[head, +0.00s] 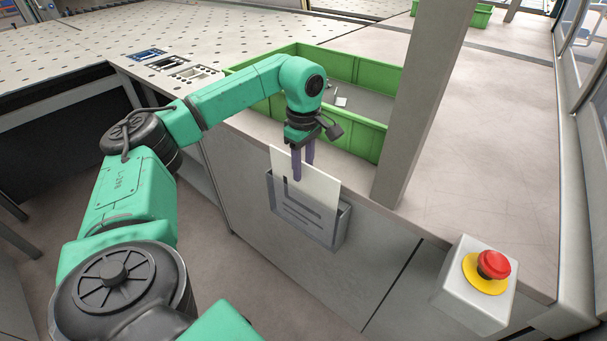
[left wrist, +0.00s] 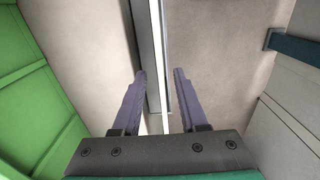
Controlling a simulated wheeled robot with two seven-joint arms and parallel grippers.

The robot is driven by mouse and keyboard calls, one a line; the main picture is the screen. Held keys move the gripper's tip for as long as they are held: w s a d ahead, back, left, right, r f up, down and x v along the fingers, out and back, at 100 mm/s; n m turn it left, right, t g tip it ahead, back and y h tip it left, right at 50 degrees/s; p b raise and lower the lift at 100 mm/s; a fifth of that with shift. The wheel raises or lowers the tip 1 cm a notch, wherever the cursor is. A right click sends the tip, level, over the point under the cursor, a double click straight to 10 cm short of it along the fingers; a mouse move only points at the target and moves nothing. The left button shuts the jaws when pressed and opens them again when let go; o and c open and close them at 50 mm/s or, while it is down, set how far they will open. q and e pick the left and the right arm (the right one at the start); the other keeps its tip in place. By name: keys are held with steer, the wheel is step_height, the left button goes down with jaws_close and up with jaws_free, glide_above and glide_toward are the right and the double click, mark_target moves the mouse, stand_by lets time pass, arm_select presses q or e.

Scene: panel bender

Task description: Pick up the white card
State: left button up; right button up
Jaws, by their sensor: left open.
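The white card (head: 322,186) stands upright in a grey holder (head: 336,232) on the front face of the bench, its upper part sticking out above the holder. My left gripper (head: 303,171) is open at the card's top edge, pointing down. One finger shows in front of the card; the other seems to be behind its top edge. In the left wrist view, a thin pale strip, likely the card's edge (left wrist: 167,124), runs between the two open purple fingers (left wrist: 159,74). Whether either finger touches the card cannot be told. My right gripper is not in view.
A green crate (head: 352,138) stands on the bench behind the gripper, with a small white item inside. A grey post (head: 425,95) rises to the right of the holder. A red emergency button (head: 493,264) on a box is at the lower right. The bench right of the post is clear.

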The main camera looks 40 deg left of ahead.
arm_select(q)
steer(key=shift+s+a+f, duration=0.1)
steer(key=shift+s+f, duration=0.05)
steer(key=shift+f, duration=1.05)
jaws_close()
stand_by(0.4)
